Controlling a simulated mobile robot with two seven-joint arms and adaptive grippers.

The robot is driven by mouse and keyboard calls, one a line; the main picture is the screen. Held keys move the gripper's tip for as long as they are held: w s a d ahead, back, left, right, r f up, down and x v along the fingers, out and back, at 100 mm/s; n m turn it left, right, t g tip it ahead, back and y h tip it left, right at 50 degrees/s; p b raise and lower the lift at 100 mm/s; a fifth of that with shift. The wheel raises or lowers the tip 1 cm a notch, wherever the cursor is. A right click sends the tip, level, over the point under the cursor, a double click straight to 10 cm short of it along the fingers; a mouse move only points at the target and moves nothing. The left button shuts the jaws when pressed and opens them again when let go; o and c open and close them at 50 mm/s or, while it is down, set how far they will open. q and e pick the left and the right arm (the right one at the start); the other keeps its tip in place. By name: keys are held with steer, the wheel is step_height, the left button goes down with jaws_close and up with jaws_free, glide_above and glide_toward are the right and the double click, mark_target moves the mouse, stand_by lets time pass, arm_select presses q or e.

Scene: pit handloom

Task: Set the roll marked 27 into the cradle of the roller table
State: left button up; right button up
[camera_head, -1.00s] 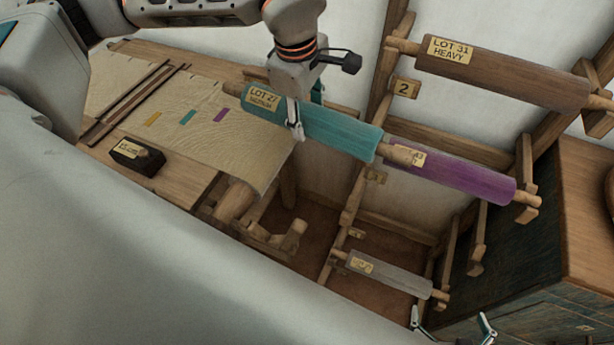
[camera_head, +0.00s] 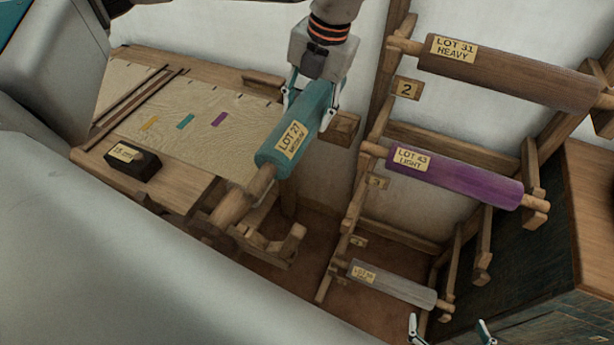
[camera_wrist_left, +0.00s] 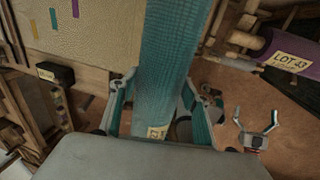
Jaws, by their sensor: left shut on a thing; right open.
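The teal roll marked LOT 27 MEDIUM (camera_head: 300,125) is in my left gripper (camera_head: 313,103), whose fingers straddle it. It hangs above the right end of the roller table (camera_head: 185,183), its labelled end pointing to the lower left. In the left wrist view the teal roll (camera_wrist_left: 168,60) runs between the fingers (camera_wrist_left: 158,105). A wooden shaft (camera_head: 235,203) shows beyond the labelled end; where it meets the roll's own axle is unclear. Wooden supports (camera_head: 288,243) stand below; I cannot tell which part is the cradle. My right gripper (camera_head: 450,330) is open and empty at the bottom edge.
A rack at right holds the brown LOT 31 roll (camera_head: 510,75), the purple LOT 43 roll (camera_head: 460,178) and a grey roll (camera_head: 390,285). A small black labelled block (camera_head: 132,162) sits on the table. A dark cabinet (camera_head: 560,260) stands far right.

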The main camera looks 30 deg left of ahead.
arm_select(q)
step_height(320, 180, down, 19)
stand_by(0.6)
steer(key=shift+f, duration=0.15)
steer(key=o, duration=1.7)
step_height(320, 180, up, 12)
steer(key=d, duration=0.2)
steer(key=shift+d, duration=0.15)
